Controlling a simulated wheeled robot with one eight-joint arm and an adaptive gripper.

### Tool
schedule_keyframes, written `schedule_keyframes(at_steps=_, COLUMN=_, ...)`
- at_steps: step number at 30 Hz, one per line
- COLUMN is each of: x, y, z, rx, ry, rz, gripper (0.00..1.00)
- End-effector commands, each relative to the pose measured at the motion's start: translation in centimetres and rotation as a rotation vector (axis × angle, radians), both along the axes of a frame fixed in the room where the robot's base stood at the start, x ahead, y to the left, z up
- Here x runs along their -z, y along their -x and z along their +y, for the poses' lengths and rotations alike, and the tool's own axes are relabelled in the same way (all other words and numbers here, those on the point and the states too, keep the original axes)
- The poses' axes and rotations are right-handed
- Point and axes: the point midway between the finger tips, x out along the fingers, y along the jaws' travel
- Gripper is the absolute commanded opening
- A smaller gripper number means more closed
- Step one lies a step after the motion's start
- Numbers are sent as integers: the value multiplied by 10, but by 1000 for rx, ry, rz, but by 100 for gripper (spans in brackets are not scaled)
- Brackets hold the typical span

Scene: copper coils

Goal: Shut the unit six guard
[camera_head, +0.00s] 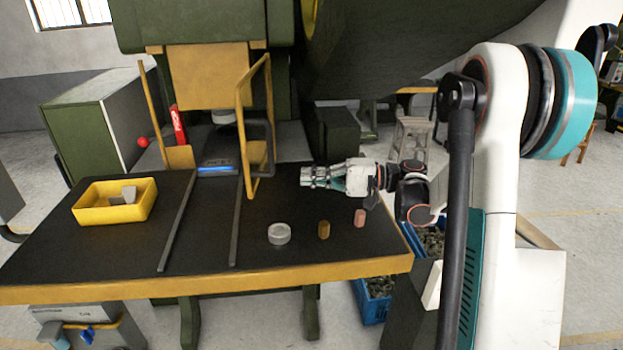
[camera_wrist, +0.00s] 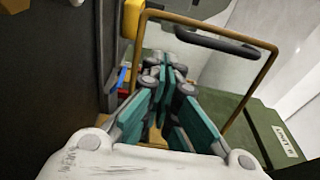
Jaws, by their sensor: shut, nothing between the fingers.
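The guard (camera_head: 269,80) is a yellow frame with a dark handle (camera_head: 262,122). It stands open at the right side of the press, its plane angled out over the table. In the wrist view the guard (camera_wrist: 250,89) rises behind and around my fingers, with its dark handle (camera_wrist: 225,40) near the top bar. My gripper (camera_head: 303,176) is shut and empty, to the right of the guard's lower part and above the black table. It points left and appears apart from the frame. In the wrist view my fingertips (camera_wrist: 167,62) overlap the frame's opening.
The black table (camera_head: 110,255) holds a yellow bin (camera_head: 90,216), two dark rails, a grey ring (camera_head: 279,234), a brown cylinder (camera_head: 324,230) and a copper-coloured cylinder (camera_head: 360,218).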

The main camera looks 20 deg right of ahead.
Motion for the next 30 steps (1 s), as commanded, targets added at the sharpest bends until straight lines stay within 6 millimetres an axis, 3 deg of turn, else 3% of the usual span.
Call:
schedule_keyframes(at_steps=9, x=2, y=-25, z=60, rx=-5, ry=1, rz=0, gripper=0)
schedule_keyframes(at_steps=15, x=2, y=-37, z=86, rx=-3, ry=1, rz=0, gripper=0)
schedule_keyframes(at_steps=21, x=1, y=-43, z=97, rx=-1, ry=1, rz=0, gripper=0)
schedule_keyframes(at_steps=30, x=0, y=-44, z=98, rx=0, ry=1, rz=0, gripper=0)
